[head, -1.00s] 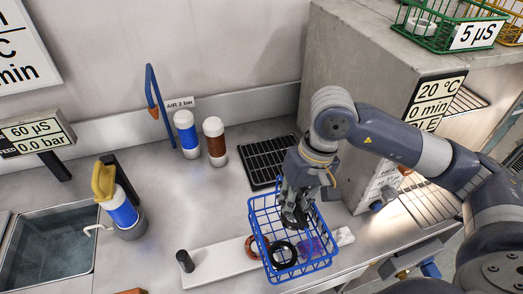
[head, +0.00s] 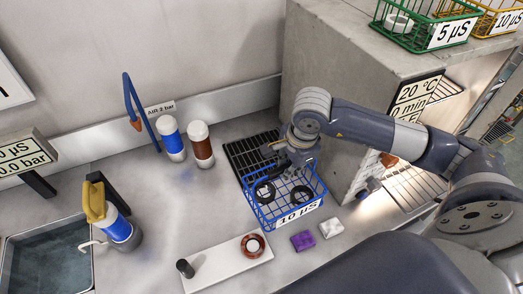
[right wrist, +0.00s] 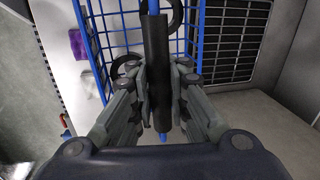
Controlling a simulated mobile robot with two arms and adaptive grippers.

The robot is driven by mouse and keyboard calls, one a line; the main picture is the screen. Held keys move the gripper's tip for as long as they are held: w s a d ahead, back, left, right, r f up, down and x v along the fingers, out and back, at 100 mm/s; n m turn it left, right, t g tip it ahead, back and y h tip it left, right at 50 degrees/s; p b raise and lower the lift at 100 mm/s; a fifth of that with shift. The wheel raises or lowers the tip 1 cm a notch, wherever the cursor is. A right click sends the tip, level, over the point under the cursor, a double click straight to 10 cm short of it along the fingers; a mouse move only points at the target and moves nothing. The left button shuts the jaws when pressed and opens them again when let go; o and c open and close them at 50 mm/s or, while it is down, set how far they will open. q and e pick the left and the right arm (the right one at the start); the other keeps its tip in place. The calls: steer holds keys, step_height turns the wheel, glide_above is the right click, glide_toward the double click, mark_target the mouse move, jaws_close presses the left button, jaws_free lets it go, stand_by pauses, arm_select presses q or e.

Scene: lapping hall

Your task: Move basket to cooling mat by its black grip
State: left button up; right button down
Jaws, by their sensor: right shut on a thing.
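The blue wire basket (head: 292,212), labelled 10 µS, holds black rings (head: 264,192). My right gripper (head: 298,160) is above its far side. In the right wrist view, the right fingers (right wrist: 162,100) are shut around the black grip (right wrist: 150,62) on the basket's blue rod. The black ribbed mat (head: 241,151) lies against the back wall, and the basket covers its near part in the head view. The mat also shows beside the basket in the right wrist view (right wrist: 231,48). I cannot tell how high the basket is. My left gripper is not in view.
A white board (head: 222,266) with a red-brown ring (head: 253,245) and a black peg (head: 185,268) lies in front. Purple (head: 302,240) and white (head: 331,229) blocks lie nearby. Blue (head: 171,140) and brown (head: 201,146) bottles stand left of the mat. A concrete housing (head: 345,75) rises right.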

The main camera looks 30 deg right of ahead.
steer(key=d+m, duration=0.1)
steer(key=m, duration=0.1)
steer(key=d+m+p, duration=0.1)
steer(key=shift+w+d+f+m+h, duration=0.1)
steer(key=shift+w+d+m+h, duration=0.2)
steer(key=shift+m+h, duration=0.1)
steer(key=shift+w+d+f+m, duration=0.1)
steer(key=shift+d+m, duration=0.25)
steer(key=shift+m, duration=0.25)
arm_select(q)
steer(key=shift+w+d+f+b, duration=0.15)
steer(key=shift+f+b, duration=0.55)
steer(key=shift+b, duration=0.35)
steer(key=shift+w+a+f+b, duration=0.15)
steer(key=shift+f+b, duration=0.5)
steer(key=shift+b, duration=0.4)
arm_select(e)
steer(key=w+a+f, duration=0.1)
steer(key=w+f, duration=0.1)
steer(key=w, duration=0.6)
steer(key=w+a+f, duration=0.1)
steer(key=w+f, duration=0.2)
steer(key=w, duration=0.5)
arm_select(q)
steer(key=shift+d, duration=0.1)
arm_select(e)
steer(key=shift+s, duration=0.1)
